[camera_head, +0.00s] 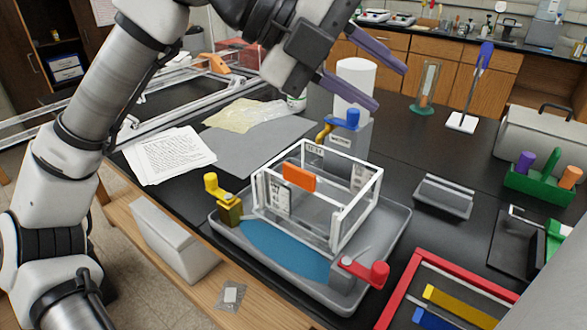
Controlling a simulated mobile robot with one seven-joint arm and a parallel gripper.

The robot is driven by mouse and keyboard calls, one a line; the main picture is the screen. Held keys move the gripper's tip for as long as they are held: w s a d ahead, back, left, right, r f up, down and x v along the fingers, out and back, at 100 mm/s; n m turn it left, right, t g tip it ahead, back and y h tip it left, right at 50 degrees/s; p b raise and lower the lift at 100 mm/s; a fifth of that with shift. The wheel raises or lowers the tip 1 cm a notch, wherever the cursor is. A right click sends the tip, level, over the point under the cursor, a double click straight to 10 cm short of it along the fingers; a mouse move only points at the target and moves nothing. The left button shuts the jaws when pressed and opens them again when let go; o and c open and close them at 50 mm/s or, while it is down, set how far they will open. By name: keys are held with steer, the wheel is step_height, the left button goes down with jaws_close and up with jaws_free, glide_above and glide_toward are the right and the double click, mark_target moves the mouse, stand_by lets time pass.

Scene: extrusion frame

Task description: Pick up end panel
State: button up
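My gripper (389,87) is at the upper middle of the head camera view, with two purple fingers spread apart and nothing visible between them. It is raised above the bench, apart from the things on it. A clear-walled box frame with white edges (372,198) stands in the grey tray (392,250). I cannot tell for certain which part is the end panel; the clear walls are hard to make out.
Yellow (229,210), blue (347,121) and red (366,272) clamp-like parts surround the box. A white cylinder (354,82) stands behind it. A grey holder (443,197), green caddy (541,183) and red-edged tray (400,287) lie to the right. Papers (168,154) lie left.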

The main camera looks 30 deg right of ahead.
step_height(320, 180, down, 4)
steer(key=w+d+n+t+y, duration=0.2)
steer(key=n+t+y, duration=0.6)
steer(key=n+y, duration=0.2)
steer(key=n, duration=0.1)
glide_toward(299, 169)
steer(key=f, duration=0.6)
steer(key=shift+w+a+f+p, duration=0.25)
steer(key=shift+w+f+p, duration=0.05)
steer(key=shift+f, duration=0.1)
steer(key=shift+w+f+p, duration=0.2)
steer(key=shift+f+p, duration=0.3)
steer(key=shift+f, duration=0.9)
steer(key=shift+w+f+p, duration=0.15)
steer(key=shift+f+p, duration=0.35)
steer(key=shift+f, duration=0.85)
steer(key=shift+d, duration=0.1)
jaws_close()
